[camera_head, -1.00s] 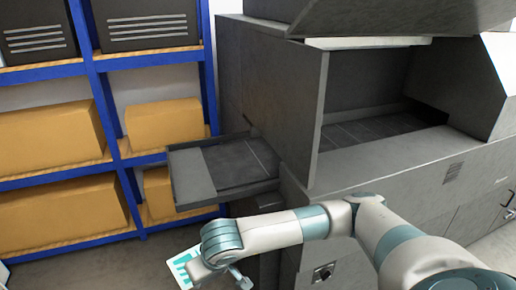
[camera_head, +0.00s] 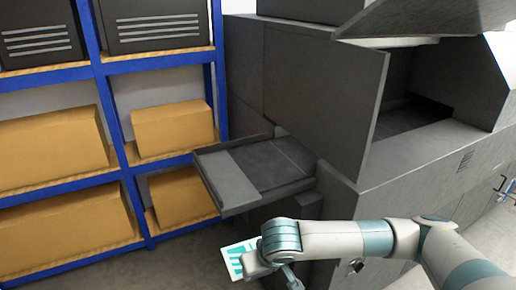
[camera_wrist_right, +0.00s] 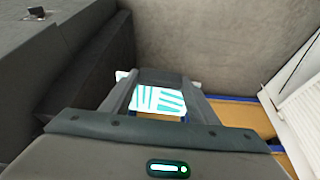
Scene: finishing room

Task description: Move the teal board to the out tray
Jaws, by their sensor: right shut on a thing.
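The teal board (camera_head: 238,258) is a flat white piece with teal stripes at the bottom centre of the head view. My right gripper (camera_head: 272,277) is shut on it, and the arm covers part of it. In the right wrist view the board (camera_wrist_right: 158,101) shows between the gripper's fingers (camera_wrist_right: 160,92). The out tray (camera_head: 230,180) appears to be the dark shallow tray with a light grey strip, sticking out from the left side of the large grey machine. The board is below and in front of this tray, apart from it. My left gripper is not in view.
The large grey machine (camera_head: 300,85) has a raised lid and an open bay. A blue shelf rack (camera_head: 112,110) with cardboard boxes (camera_head: 172,128) stands left of the tray. Bare floor (camera_head: 120,270) shows below the rack.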

